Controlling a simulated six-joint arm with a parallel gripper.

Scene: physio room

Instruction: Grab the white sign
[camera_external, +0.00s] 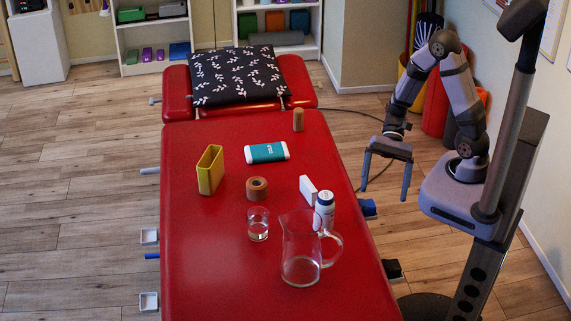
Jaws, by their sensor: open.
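A small white block-like piece (308,190), likely the white sign, stands on the red treatment table, right of the middle. Any writing on it is too small to read. A white bottle with a dark label (324,211) stands just in front of it and partly overlaps its lower right. My gripper (383,190) is open and empty, fingers pointing down, at the right side of the table. It is to the right of the white piece and apart from it.
On the red table (200,255) are a glass jug (300,262), a glass of water (258,226), a brown tape roll (257,190), a yellow holder (210,170), a teal-and-white pack (266,152) and a brown cylinder (298,120). A patterned pillow (237,75) lies at the far end.

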